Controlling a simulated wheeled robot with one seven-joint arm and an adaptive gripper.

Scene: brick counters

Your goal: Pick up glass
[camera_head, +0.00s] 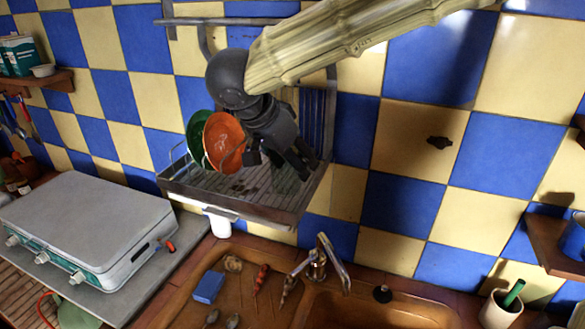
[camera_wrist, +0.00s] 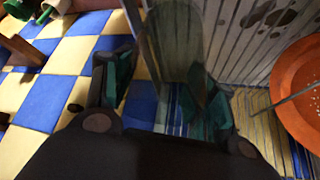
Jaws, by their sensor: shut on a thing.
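The glass (camera_wrist: 173,45) is a clear, faintly tinted shape in the wrist view, seen between the two dark green finger pads. My gripper (camera_wrist: 160,80) is shut on it. In the head view, my gripper (camera_head: 296,163) is over the right part of the metal dish rack, right of an orange plate. The glass cannot be made out there, as the dark fingers and the rack hide it. I cannot tell whether its base touches the rack.
The wall-mounted dish rack (camera_head: 228,190) holds the orange plate (camera_head: 224,142) and a green plate (camera_head: 197,135) close left of my gripper. Below are a sink with a faucet (camera_head: 318,258) and a blue sponge (camera_head: 208,287). A stove (camera_head: 90,220) stands left.

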